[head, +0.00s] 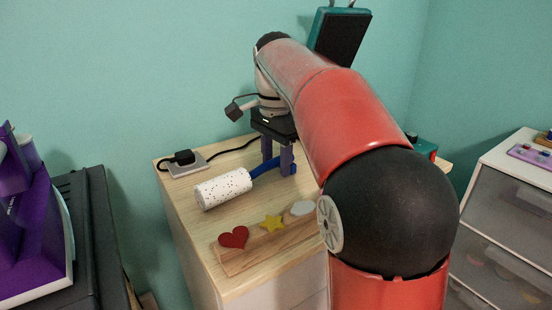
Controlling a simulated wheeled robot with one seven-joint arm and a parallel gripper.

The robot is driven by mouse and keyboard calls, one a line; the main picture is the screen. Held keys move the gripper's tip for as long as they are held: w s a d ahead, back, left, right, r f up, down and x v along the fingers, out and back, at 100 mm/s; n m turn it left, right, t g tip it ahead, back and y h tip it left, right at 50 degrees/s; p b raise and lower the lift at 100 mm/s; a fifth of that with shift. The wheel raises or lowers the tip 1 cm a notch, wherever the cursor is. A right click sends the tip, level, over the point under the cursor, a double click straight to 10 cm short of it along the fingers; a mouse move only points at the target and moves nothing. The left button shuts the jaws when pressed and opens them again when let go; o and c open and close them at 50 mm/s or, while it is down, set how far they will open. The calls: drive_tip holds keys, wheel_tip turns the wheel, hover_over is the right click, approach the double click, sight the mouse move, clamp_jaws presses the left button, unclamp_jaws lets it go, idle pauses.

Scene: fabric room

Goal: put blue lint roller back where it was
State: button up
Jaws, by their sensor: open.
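The blue lint roller has a white speckled cylinder (223,188) and a blue handle (265,169). It lies on the light wood cabinet top (185,212), with the cylinder toward the left front and the handle toward the back right. My gripper (281,170) is low over the cabinet top at the handle's far end. Its fingers are open and point down. The handle's end shows beside and behind the fingers; I cannot tell whether they touch it.
A wooden block with a red heart (234,237), a yellow star (271,224) and a white shape (302,208) lies in front. A plug on a small plate (187,165) sits at the back left. A drawer unit (508,205) stands right; purple equipment (28,230) stands left.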

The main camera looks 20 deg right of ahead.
sight(276, 159)
wheel_tip(276, 159, up, 8)
drive_tip(key=shift+a+f+p, duration=0.1)
drive_tip(key=shift+p, duration=0.7)
drive_tip(key=shift+s, duration=0.1)
